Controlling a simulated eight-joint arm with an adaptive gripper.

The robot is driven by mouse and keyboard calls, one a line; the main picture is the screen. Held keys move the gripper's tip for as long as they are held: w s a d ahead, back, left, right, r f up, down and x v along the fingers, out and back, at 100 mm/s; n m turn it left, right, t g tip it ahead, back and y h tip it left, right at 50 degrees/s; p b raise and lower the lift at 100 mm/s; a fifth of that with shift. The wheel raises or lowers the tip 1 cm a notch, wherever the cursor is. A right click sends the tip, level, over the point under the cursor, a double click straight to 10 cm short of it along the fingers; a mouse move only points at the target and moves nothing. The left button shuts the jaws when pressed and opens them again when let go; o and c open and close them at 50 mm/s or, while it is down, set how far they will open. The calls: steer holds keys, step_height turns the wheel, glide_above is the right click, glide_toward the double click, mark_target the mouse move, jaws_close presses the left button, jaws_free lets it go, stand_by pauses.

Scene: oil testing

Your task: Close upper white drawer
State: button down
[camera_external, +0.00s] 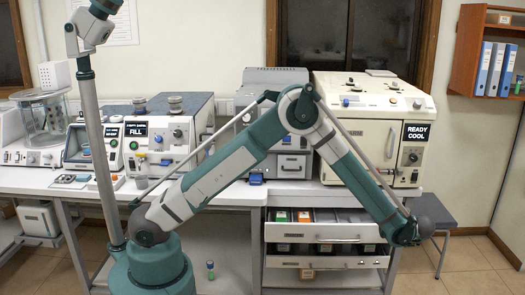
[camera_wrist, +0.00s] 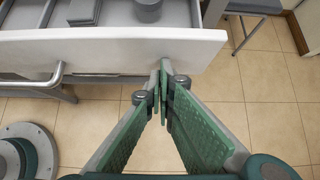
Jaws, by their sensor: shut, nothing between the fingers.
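The upper white drawer (camera_external: 322,233) is pulled out below the bench, with boxes and grey items in its open top. In the wrist view its white front (camera_wrist: 110,48) crosses the upper left, with a metal handle (camera_wrist: 42,80) at left. My gripper (camera_wrist: 163,88) is shut and empty, its green-padded fingertips together at the drawer front's lower edge near its right end. I cannot tell whether they touch it. In the external view the end of my arm is just right of the drawer; the fingers cannot be made out.
A lower white drawer (camera_external: 325,262) sits beneath it, also with a handle. A stool (camera_external: 438,212) stands to the right of the drawers. Tiled floor (camera_wrist: 240,95) is open in front. Lab machines, including a large cream one (camera_external: 370,130), stand on the bench above.

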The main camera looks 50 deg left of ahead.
steer(key=w+a, duration=0.9)
steer(key=shift+w+a, duration=0.45)
steer(key=shift+a+r, duration=0.1)
steer(key=shift+s+d+b, duration=0.3)
steer(key=shift+s+d, duration=0.1)
steer(key=shift+d, duration=0.05)
steer(key=s+d, duration=0.2)
steer(key=shift+s+d, duration=0.3)
steer(key=shift+d, duration=0.1)
steer(key=p+v, duration=0.1)
steer(key=v, duration=0.8)
steer(key=shift+s+d+r+p, duration=0.2)
steer(key=shift+r+p, duration=0.1)
steer(key=shift+p, duration=0.1)
